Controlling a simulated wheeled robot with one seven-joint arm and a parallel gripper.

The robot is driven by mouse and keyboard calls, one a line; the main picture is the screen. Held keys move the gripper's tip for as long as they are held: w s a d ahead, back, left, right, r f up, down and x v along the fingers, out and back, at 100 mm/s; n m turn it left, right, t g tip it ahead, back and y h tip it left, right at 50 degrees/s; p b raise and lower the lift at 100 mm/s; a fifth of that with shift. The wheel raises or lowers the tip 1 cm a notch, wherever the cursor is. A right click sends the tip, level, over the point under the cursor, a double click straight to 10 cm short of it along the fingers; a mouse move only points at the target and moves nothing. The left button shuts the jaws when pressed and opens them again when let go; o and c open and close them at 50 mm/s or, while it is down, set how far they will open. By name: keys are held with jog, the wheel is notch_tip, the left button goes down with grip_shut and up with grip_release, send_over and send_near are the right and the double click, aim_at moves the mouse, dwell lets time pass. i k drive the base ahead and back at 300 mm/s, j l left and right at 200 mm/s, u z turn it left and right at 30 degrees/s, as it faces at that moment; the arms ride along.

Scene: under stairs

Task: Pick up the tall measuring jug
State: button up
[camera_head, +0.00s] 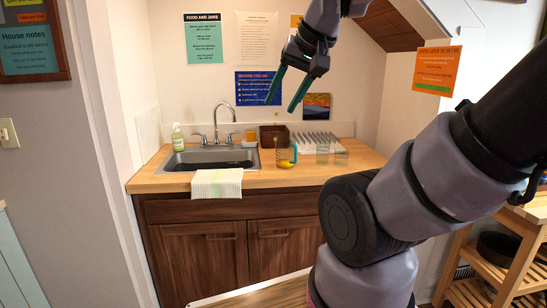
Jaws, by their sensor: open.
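A clear jug (284,154) with a yellow lower part and what looks like a teal handle on its right stands upright on the wooden counter, right of the sink. It is small in the view, so I cannot read any markings. My gripper (280,107) hangs in the upper middle of the view, its two teal fingers spread apart and pointing down and left. It is empty. In the picture it appears above the jug and apart from it. Nothing hides the jug from this camera.
The sink (212,159) with its faucet (225,120) lies left. A soap bottle (177,137) stands behind it. A dark brown box (273,135) and a white drying rack (314,142) sit close behind the jug. A towel (217,184) hangs at the counter's front. Faint clear glasses (322,153) stand right of the jug.

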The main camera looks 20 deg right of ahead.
aim_at(286, 149)
jog(key=i+l, duration=0.15)
jog(key=l, duration=0.25)
jog(key=i+l, duration=0.2)
jog(key=l, duration=0.15)
jog(key=i+l, duration=0.15)
jog(key=l, duration=0.25)
jog(key=i+l+u, duration=0.1)
jog(key=l, duration=0.3)
jog(key=i+l, duration=0.25)
jog(key=l, duration=0.15)
